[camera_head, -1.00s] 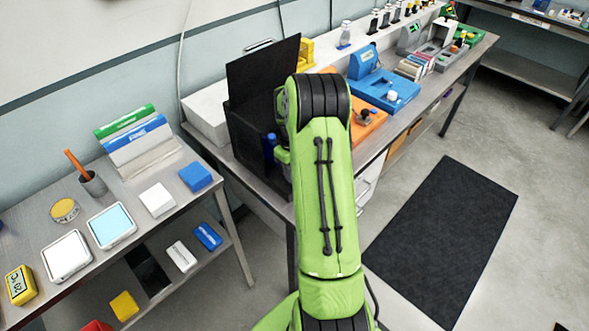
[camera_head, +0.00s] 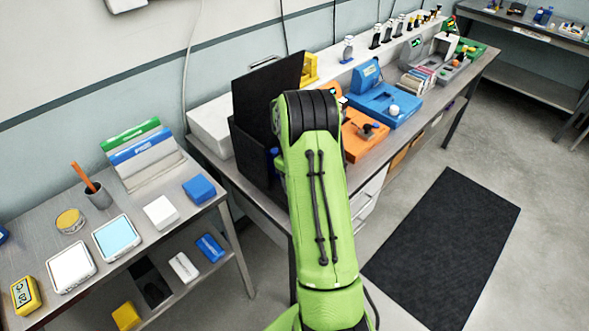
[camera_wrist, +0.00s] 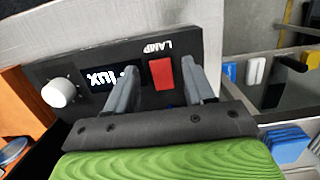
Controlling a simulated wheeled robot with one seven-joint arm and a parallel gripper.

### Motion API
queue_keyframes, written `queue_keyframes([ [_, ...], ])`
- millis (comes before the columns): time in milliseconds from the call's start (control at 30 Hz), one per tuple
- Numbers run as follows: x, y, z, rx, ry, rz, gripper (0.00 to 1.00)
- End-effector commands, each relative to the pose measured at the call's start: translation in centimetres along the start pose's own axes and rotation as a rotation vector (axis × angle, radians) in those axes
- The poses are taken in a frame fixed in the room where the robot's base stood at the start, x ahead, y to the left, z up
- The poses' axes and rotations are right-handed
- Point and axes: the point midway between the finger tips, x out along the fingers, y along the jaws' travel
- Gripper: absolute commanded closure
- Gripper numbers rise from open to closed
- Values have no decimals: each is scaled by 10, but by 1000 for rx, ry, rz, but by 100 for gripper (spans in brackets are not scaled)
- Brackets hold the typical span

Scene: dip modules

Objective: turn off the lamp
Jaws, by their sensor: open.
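In the wrist view a black panel (camera_wrist: 215,25) carries a red rectangular switch (camera_wrist: 161,73) beside the word LAMP. A white round knob (camera_wrist: 59,92) and a small display reading "lux" (camera_wrist: 102,77) are on the same panel. My gripper (camera_wrist: 160,80) is open over the panel, one finger on each side of the red switch. I cannot tell whether a finger touches the panel. In the head view a black box (camera_head: 250,150) with a tall black back panel stands on the bench, partly hidden behind my green arm. My gripper is hidden there.
Orange (camera_head: 362,145) and blue (camera_head: 385,105) modules stand right of my arm on the bench. A white box (camera_head: 211,127) stands left of the black box. The left table (camera_head: 150,245) holds several small items. A black mat (camera_head: 445,245) lies on the open floor.

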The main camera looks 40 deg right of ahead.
Motion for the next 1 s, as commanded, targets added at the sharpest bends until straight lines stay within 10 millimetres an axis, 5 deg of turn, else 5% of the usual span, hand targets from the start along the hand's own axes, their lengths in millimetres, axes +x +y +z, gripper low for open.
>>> queue_keyframes([
  [500, -135, 0, 0, 0, 4, 3, 47],
  [1000, -148, 0, 0, 0, 1, 1, 47],
])
